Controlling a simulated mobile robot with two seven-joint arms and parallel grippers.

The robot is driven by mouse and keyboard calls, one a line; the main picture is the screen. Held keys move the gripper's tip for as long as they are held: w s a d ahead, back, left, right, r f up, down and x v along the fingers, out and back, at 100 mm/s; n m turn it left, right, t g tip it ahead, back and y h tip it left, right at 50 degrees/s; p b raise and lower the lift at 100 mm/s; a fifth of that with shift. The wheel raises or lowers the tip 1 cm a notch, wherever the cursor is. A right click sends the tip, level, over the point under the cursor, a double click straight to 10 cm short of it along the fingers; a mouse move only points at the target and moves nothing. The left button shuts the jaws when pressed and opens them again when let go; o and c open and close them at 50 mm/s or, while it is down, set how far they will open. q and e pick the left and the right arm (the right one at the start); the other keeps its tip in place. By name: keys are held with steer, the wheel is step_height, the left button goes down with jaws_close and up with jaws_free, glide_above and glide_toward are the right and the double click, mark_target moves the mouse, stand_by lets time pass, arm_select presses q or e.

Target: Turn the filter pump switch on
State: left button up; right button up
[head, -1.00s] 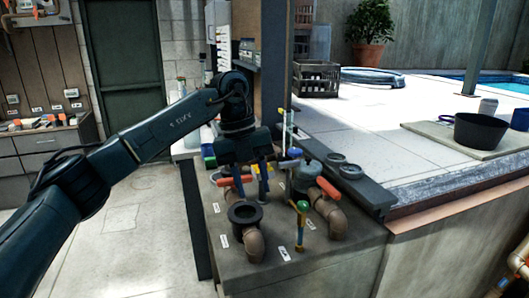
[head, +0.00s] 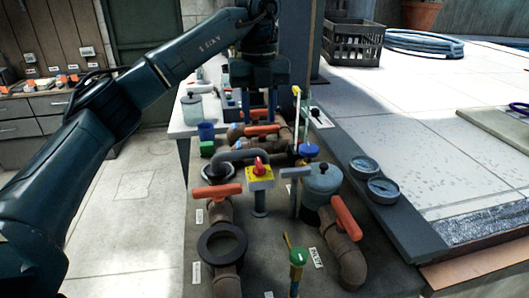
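A red rotary knob on a yellow plate (head: 260,172) sits on a small grey box on a short post, in the middle of the pipework. This looks like the pump switch; its setting is too small to read. My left gripper (head: 258,108) hangs above and behind it, fingers pointing down. The two fingers are apart with nothing seen between them. The gripper is clear of the knob. My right gripper is out of view.
Brown pipes with orange-red valve handles (head: 216,193) surround the switch. A grey-blue lidded housing (head: 322,183) and two round gauges (head: 382,189) stand at right. A green-topped valve (head: 298,257) rises in front. A black crate (head: 353,43) stands at the back.

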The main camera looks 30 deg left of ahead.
mark_target(259, 162)
arm_select(q)
step_height(259, 162, down, 12)
steer(key=shift+s+r, duration=0.1)
stand_by(0.4)
jaws_close()
